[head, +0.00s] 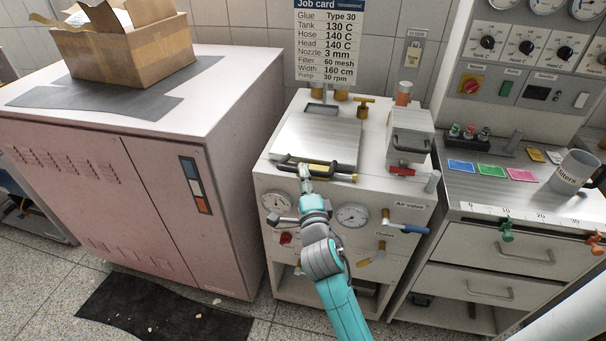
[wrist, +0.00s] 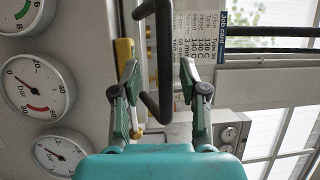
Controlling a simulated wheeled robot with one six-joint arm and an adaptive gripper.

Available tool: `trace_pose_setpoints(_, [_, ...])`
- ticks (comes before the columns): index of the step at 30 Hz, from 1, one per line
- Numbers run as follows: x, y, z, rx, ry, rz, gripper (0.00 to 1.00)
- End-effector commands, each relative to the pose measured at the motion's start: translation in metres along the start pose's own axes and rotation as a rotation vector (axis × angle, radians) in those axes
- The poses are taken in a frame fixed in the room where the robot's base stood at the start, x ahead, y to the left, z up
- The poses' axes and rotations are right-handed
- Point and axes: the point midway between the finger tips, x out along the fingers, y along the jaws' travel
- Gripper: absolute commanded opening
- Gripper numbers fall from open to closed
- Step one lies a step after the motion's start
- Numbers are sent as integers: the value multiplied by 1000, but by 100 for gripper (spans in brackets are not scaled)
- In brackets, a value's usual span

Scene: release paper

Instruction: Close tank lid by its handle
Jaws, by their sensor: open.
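The tank lid (head: 318,140) is a flat silver plate on top of the white machine. From the head view I cannot tell its exact angle. Its dark bar handle (head: 290,160) runs along the lid's front edge. My gripper (head: 304,168) is at the front of this handle, at the end of my turquoise arm. In the wrist view, the dark bent handle (wrist: 164,50) shows between the two spread fingers of my gripper (wrist: 158,75). The fingers look apart from the bar, with nothing gripped. The fingertips are small and partly unclear in the head view.
Gauges (head: 352,216) and a blue-handled valve (head: 405,228) are on the machine's front below. A smaller box with a dark handle (head: 411,143) stands right of the lid. A pink cabinet (head: 150,190) stands left, and a drawer bench (head: 515,250) right.

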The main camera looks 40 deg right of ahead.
Motion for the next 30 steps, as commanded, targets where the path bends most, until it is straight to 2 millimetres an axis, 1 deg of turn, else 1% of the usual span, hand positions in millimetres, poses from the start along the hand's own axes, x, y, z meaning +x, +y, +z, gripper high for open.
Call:
trace_pose_setpoints(1, [-11,2,1,0,-2,3,43])
trace_pose_setpoints(3, [-24,2,0,-1,-1,3,43])
trace_pose_setpoints(9, [-60,2,0,-1,-1,5,43])
trace_pose_setpoints(12, [-73,2,1,-1,-2,4,43])
trace_pose_setpoints(15, [-83,2,0,0,-1,4,43])
trace_pose_setpoints(21, [-91,1,0,1,0,3,43])
trace_pose_setpoints(30, [-91,1,0,0,0,3,43])
